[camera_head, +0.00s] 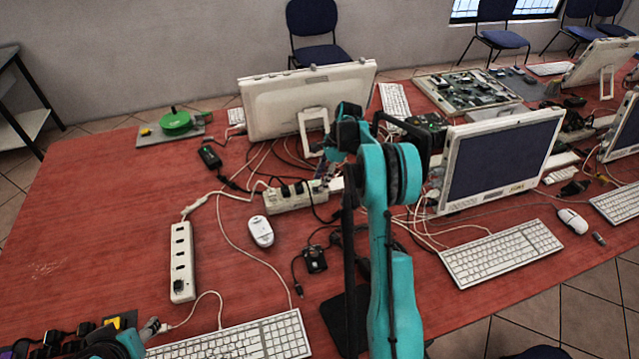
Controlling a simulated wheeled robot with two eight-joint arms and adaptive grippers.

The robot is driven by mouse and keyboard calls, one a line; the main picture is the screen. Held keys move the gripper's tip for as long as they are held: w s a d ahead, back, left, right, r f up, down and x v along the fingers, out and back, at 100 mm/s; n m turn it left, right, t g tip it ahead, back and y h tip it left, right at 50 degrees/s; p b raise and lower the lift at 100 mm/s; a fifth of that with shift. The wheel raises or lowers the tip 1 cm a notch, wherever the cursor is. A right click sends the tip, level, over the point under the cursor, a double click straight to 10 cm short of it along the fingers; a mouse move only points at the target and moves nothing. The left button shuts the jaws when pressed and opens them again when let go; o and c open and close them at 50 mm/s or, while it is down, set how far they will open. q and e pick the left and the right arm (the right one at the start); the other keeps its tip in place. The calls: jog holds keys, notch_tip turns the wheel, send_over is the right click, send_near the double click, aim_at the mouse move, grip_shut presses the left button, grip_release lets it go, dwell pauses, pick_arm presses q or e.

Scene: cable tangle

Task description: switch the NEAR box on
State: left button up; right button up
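Two white socket strips lie on the red table, and I cannot tell from labels which is the NEAR box. One strip (181,262) stands lengthwise at left, closer to me, its sockets empty, with a small dark part at its near end. The other strip (283,203) lies crosswise farther back with black plugs in it. My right arm reaches up the middle; its gripper (326,170) is by the right end of the farther strip, partly hidden by my arm, its fingers too small to judge.
A white mouse (261,231) and a black adapter (314,259) lie between the strip and my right arm. Loose cables cross the table. A keyboard (240,340) is in front, and monitors (308,100) stand behind.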

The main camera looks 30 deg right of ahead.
jog(key=v, duration=0.9)
jog(key=shift+r, duration=0.2)
jog(key=shift+s, duration=0.1)
jog(key=s+a+r+n+t+h, duration=0.1)
jog(key=s+a+r+n, duration=0.45)
jog(key=a, duration=0.25)
jog(key=s+a+r+n+t+h, duration=0.1)
jog(key=s+a+r+n+h, duration=0.1)
jog(key=s+a+r+n, duration=0.55)
jog(key=s+a+f+n+t, duration=0.2)
jog(key=s+a+f+n, duration=0.2)
jog(key=s, duration=0.3)
jog(key=s+a+f+n+t, duration=0.2)
jog(key=s+a+f+n, duration=0.1)
jog(key=s+a, duration=0.3)
jog(key=shift+s+a+f+n+h, duration=0.2)
jog(key=shift+s+f+n+h, duration=0.2)
jog(key=shift+s+f, duration=0.35)
